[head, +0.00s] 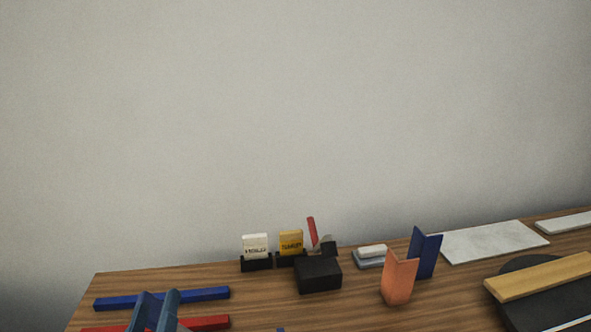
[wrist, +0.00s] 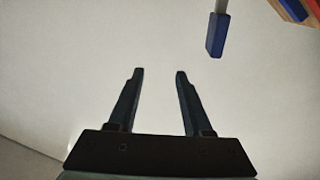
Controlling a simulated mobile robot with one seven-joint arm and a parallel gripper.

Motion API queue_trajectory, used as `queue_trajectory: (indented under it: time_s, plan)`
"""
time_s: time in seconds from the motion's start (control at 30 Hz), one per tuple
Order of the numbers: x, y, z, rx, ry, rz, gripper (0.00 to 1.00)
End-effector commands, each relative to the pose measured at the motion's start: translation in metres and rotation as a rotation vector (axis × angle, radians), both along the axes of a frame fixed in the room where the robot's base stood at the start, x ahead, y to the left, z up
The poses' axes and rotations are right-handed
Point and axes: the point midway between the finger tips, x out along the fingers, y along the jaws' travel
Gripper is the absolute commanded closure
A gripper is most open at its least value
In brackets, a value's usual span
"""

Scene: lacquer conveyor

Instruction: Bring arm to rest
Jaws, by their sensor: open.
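My gripper (wrist: 159,75) shows in the wrist view with its two dark fingers spread apart. Nothing is between the fingers, and a plain pale surface lies behind them. The gripper touches nothing that I can see.
A wooden table (head: 200,277) holds a blue bar (head: 160,298), a red bar (head: 208,322), a black block (head: 318,275), two small label cards, an orange holder (head: 398,282) and a white slab (head: 495,241). A blue-ended piece (wrist: 216,36) is at the wrist view's upper right.

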Motion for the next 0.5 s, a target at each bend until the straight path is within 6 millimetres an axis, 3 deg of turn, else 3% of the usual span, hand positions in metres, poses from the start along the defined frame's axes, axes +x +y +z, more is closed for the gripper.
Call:
queue_trajectory:
  time_s: [0.03,0.2,0.37,0.5]
  plan:
    - [0.015,-0.021,0.036,0.069,-0.054,-0.028,0.5]
    - [0.036,-0.088,0.148,0.281,-0.23,-0.061,0.5]
    - [0.021,-0.144,0.237,0.417,-0.405,-0.048,0.5]
    - [-0.008,-0.181,0.3,0.488,-0.549,-0.017,0.5]
